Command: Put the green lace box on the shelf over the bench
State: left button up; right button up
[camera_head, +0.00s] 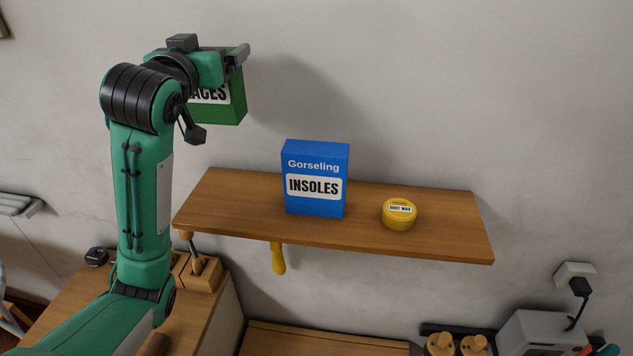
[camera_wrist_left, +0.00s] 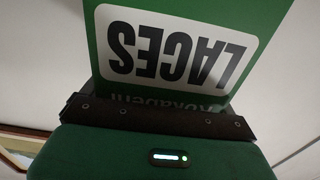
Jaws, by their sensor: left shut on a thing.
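The green lace box (camera_head: 231,103) is held up by my left gripper (camera_head: 240,57), above the left end of the shelf and clear of it. The gripper and arm hide much of the box in the head view. In the left wrist view the box (camera_wrist_left: 270,18) shows its white LACES label upside down, close in front of the gripper (camera_wrist_left: 160,115). The wooden shelf (camera_head: 240,218) is fixed to the wall over the bench (camera_head: 300,340). My right gripper is not in view.
A blue insoles box (camera_head: 316,205) stands upright near the shelf's middle. A yellow round tin (camera_head: 399,220) sits to its right. The shelf's left part and right end are bare.

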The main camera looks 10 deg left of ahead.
pick_arm(q)
jog(key=shift+s, duration=0.35)
notch_tip(320, 180, down, 20)
jog(key=p, duration=0.4)
jog(key=shift+r, duration=0.2)
jog(key=shift+f, duration=0.1)
jog(key=o, duration=1)
jog(key=shift+o, duration=0.2)
jog(key=s+p, duration=0.2)
jog(key=s, duration=1)
jog(key=shift+d, duration=0.4)
